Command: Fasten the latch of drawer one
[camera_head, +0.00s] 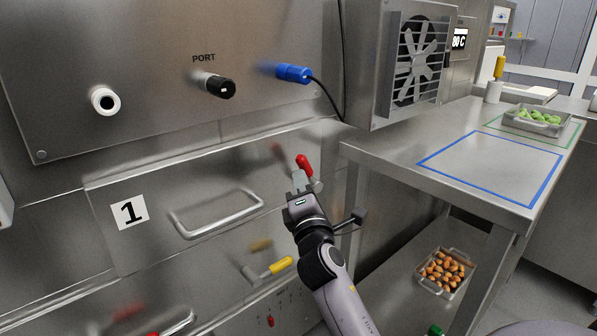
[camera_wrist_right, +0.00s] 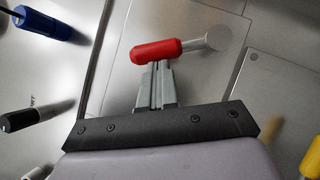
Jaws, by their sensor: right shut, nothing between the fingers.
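Drawer one is the steel front with the label "1" (camera_head: 129,212) and a bar handle (camera_head: 216,213). Its latch has a red grip (camera_head: 304,164) beside the drawer's upper right corner, tilted upward from its pivot. In the right wrist view the red grip (camera_wrist_right: 157,51) lies nearly level, with the round grey pivot (camera_wrist_right: 216,38) at its right end. My right gripper (camera_head: 300,178) is shut and empty, its fingertips (camera_wrist_right: 157,66) right at the red grip. I cannot tell whether they touch it. My left gripper is not in view.
A yellow-gripped latch (camera_head: 280,266) sits below on a lower drawer. Above are a black plug (camera_head: 220,88) and a blue plug (camera_head: 293,73) with a cable. A steel table (camera_head: 440,151) and a fan housing (camera_head: 417,60) stand close on the right.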

